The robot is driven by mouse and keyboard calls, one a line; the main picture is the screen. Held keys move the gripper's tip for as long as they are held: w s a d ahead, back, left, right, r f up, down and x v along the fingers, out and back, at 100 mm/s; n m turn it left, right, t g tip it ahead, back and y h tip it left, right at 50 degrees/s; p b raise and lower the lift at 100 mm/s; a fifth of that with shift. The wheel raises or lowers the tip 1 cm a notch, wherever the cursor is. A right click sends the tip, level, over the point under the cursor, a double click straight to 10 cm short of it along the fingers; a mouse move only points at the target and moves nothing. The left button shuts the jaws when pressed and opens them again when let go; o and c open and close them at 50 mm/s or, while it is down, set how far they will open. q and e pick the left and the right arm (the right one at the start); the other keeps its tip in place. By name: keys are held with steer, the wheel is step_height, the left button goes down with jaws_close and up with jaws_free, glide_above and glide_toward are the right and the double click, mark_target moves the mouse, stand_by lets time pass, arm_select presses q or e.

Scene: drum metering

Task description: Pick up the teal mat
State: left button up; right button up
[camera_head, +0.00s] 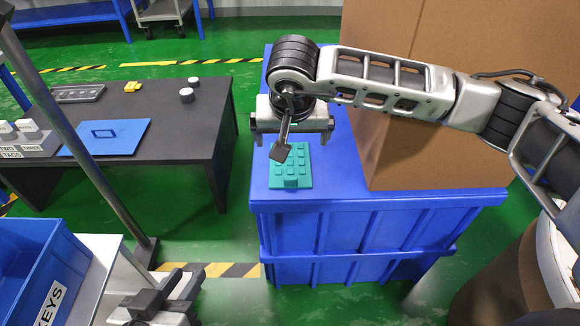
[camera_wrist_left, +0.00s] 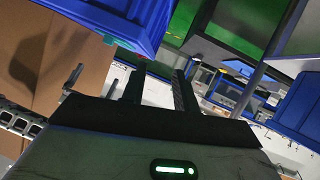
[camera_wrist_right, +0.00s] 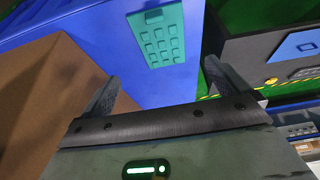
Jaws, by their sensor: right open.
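The teal mat (camera_head: 291,174) is a small rectangular slab with rows of raised bumps, lying flat on the near left part of the blue crate's top (camera_head: 345,172). It also shows in the right wrist view (camera_wrist_right: 160,42), ahead of the fingers. My right gripper (camera_head: 292,134) is open and empty above the mat's far end, apart from it. Part of that gripper hides the mat's far edge. My left gripper (camera_head: 165,298) is low at the bottom left, away from the mat. Its fingers (camera_wrist_left: 157,88) stand apart with nothing between them.
A large cardboard box (camera_head: 425,150) stands on the crate just right of the mat. A dark table (camera_head: 185,125) at left carries a blue mat (camera_head: 128,134), a grey tray and small parts. A blue KEYS bin (camera_head: 30,265) is at lower left. Green floor separates table and crate.

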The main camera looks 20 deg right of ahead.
steer(key=b, duration=0.1)
glide_toward(290, 162)
steer(key=shift+s+d+f, duration=0.1)
steer(key=shift+s+f, duration=0.1)
steer(key=shift+f, duration=0.4)
steer(key=shift+w+f, duration=0.3)
steer(key=shift+f, duration=0.25)
steer(key=b+x, duration=0.1)
steer(key=x, duration=0.1)
steer(key=b+x, duration=0.1)
steer(key=x, duration=0.1)
steer(key=shift+w, duration=0.3)
steer(key=shift+w+d+f, duration=0.1)
steer(key=shift+w+f, duration=0.15)
steer(key=shift+f, duration=0.2)
steer(key=c, duration=0.7)
arm_select(q)
steer(key=shift+w+d+r+t+h, duration=0.1)
steer(key=shift+d+r+t+h, duration=0.15)
steer(key=shift+r+t, duration=0.3)
steer(key=shift+d+r+t+h, duration=0.25)
steer(key=shift+r+t, duration=0.1)
steer(key=shift+r, duration=0.25)
arm_select(e)
steer(key=shift+c, duration=0.8)
